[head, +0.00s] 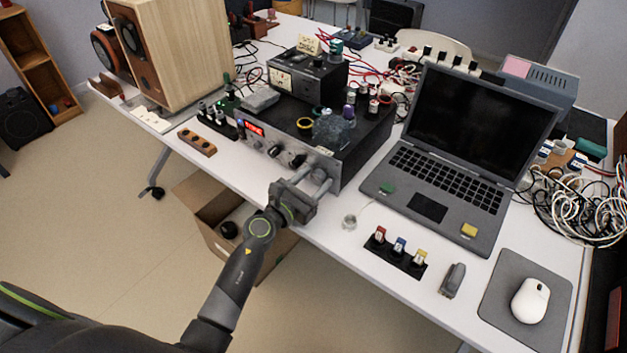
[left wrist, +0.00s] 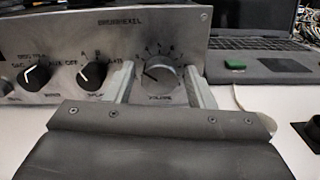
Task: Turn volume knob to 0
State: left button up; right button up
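The amplifier's metal front panel (head: 262,140) faces me at the table's front edge. It also fills the upper left of the left wrist view (left wrist: 60,32). The volume knob (left wrist: 162,84), round and grey with printed numbers around it, sits at the panel's right part above the word VOLUME. Its pointer appears to aim left and slightly up. My left gripper (head: 312,181) is at the panel's right end. In the left wrist view its two fingers (left wrist: 162,86) stand open on either side of the knob, with small gaps visible. Whether they touch it deeper in is unclear. My right gripper is out of view.
Two black knobs (left wrist: 36,76) (left wrist: 94,74) sit left of the volume knob, the nearer one close to my left finger. An open laptop (head: 440,180) stands right of the amplifier. A wooden speaker (head: 180,50) stands at left. A cardboard box (head: 205,205) is below the edge.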

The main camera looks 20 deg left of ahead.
pick_arm(q)
jog(key=c, duration=0.8)
jog(key=n+p, duration=0.2)
jog(key=n, duration=0.1)
jog(key=shift+a+r+n, duration=0.1)
jog(key=shift+n, duration=0.3)
jog(key=n+p, duration=0.2)
jog(key=n, duration=0.2)
jog(key=shift+n, duration=0.3)
jog(key=n+p, duration=0.2)
jog(key=n, duration=0.3)
jog(key=shift+a, duration=0.1)
jog(key=shift+f+n+p, duration=0.2)
jog(key=shift+n+p, duration=0.25)
jog(key=shift+n, duration=0.95)
